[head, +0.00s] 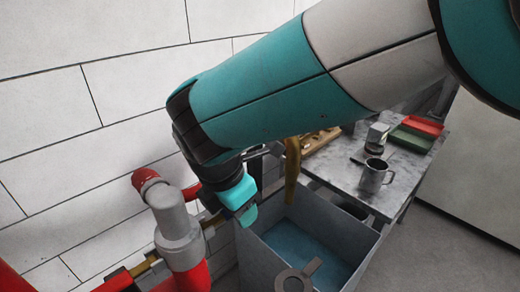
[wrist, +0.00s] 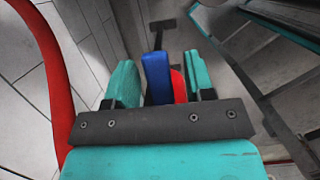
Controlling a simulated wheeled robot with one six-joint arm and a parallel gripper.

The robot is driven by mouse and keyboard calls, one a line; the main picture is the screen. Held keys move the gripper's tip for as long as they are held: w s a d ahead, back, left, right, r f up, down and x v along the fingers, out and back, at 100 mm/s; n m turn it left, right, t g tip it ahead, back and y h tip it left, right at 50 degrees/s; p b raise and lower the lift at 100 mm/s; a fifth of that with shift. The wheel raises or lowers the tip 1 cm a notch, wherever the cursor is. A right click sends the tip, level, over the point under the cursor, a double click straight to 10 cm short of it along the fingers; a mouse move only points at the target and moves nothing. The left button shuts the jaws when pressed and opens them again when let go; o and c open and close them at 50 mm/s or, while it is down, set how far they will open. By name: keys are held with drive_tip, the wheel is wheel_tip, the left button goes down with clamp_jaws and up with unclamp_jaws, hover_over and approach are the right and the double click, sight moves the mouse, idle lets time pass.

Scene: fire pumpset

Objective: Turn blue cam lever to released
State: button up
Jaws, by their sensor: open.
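The blue cam lever (wrist: 157,77) stands between the two teal fingers of my gripper (wrist: 160,80) in the wrist view. A red part (wrist: 179,86) shows right beside the lever, also between the fingers. The fingers are apart, with a visible gap between the left finger and the lever. The red part is close to the right finger; I cannot tell whether they touch. In the head view my gripper (head: 243,203) points down beside the grey and red pipework. The lever is hidden there.
A red pipe (wrist: 45,75) curves close along the left in the wrist view. In the head view a grey fitting (head: 175,232) stands left of my gripper. A grey water tank (head: 262,252) lies below right. A metal table (head: 345,180) holds a mug (head: 375,176) and trays (head: 421,126).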

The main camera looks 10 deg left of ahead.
sight(218, 218)
drive_tip(key=p+v, duration=0.2)
drive_tip(key=v, duration=1.5)
drive_tip(key=shift+p, duration=0.3)
drive_tip(key=shift+s, duration=0.15)
